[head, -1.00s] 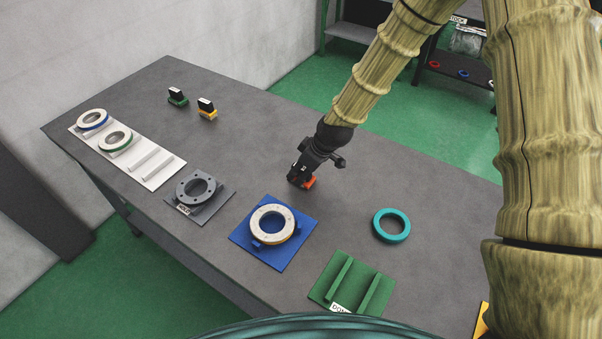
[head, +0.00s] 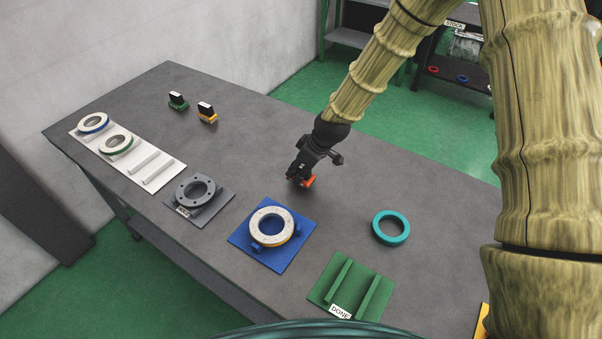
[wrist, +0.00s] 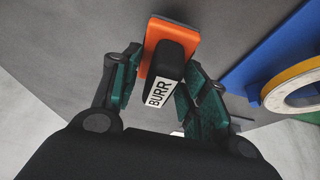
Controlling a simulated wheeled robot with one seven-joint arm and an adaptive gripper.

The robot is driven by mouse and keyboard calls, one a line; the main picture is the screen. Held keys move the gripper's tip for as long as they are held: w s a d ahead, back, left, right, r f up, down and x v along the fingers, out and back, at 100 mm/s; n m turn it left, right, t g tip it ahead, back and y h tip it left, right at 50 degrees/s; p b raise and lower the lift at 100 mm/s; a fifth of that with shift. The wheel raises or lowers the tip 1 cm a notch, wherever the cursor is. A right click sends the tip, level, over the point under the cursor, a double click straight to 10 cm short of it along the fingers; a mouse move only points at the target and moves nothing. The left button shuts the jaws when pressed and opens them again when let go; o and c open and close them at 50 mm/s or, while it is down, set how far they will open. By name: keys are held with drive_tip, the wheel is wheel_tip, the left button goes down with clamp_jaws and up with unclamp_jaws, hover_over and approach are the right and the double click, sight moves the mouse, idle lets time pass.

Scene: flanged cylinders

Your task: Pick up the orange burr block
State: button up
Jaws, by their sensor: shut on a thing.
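The orange burr block (wrist: 161,34) has an orange base and a black grip with a white label reading BURR. In the wrist view it sits between the two fingers of my gripper (wrist: 155,88), which is shut on its black grip. In the head view my gripper (head: 301,174) is over the grey table, and only a bit of the orange block (head: 309,182) shows beneath it. The gripper hides the rest of the block. I cannot tell whether the block touches the table.
A blue plate (head: 284,262) with a pale ring (head: 271,226) lies in front of the gripper. A teal ring (head: 391,227) lies to the right. A green DONE rack (head: 325,287) is near the front edge. Green and yellow blocks (head: 207,113) stand farther back.

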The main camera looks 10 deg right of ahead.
sight(301, 166)
drive_tip(key=shift+s+r+b, duration=0.15)
drive_tip(key=shift+r+b, duration=1.1)
drive_tip(key=shift+r, duration=3.1)
